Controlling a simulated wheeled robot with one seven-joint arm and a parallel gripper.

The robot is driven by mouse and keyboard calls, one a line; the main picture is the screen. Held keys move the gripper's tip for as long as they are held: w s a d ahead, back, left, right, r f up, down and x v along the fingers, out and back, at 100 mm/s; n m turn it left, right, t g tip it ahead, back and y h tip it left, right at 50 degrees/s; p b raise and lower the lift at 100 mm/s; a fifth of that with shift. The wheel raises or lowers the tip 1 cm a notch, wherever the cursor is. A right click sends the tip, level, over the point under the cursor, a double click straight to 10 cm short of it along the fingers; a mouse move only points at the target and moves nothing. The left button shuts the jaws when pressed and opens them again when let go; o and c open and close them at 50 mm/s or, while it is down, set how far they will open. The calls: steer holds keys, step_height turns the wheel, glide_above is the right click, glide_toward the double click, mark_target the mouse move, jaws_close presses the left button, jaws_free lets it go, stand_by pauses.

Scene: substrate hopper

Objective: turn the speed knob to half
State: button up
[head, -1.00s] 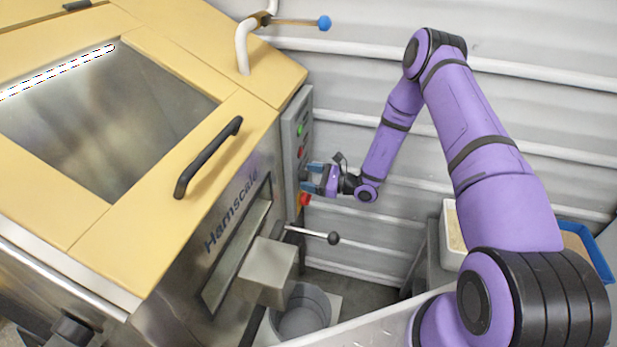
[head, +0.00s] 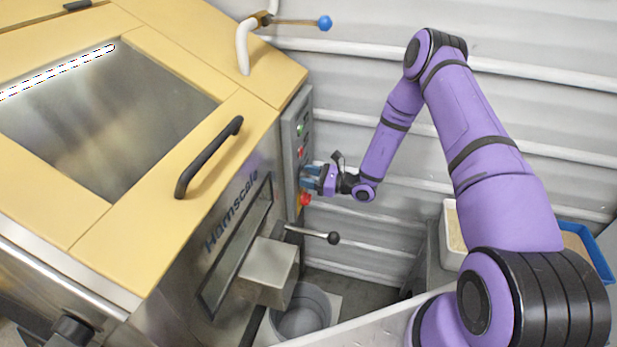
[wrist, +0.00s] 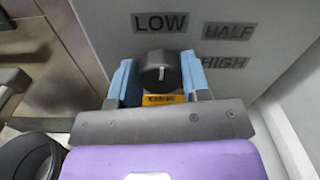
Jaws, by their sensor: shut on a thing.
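The dark round speed knob (wrist: 159,71) is on the grey control panel in the wrist view, with a small pale mark on its face. I cannot tell for sure which label the mark points to. The labels LOW (wrist: 161,22), HALF (wrist: 227,31) and HIGH (wrist: 224,62) are above and to the right of it. A yellow label (wrist: 163,99) is just below it, partly hidden. My gripper (wrist: 160,82) has its blue fingers on either side of the knob and is shut on it. In the head view my gripper (head: 311,178) is at the panel and hides the knob.
The control panel (head: 291,135) carries a green button (head: 300,128) and a red button (head: 300,151) above my gripper, and a red stop button (head: 305,199) close below. A ball-ended lever (head: 333,238) sticks out lower down. A ribbed wall stands behind.

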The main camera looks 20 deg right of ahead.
steer(key=m, duration=0.4)
steer(key=shift+w+d+m, duration=0.1)
steer(key=shift+m, duration=2)
steer(key=shift+f, duration=0.1)
steer(key=o, duration=0.9)
steer(key=v, duration=1)
steer(key=shift+s+d, duration=0.25)
steer(key=shift+d, duration=0.1)
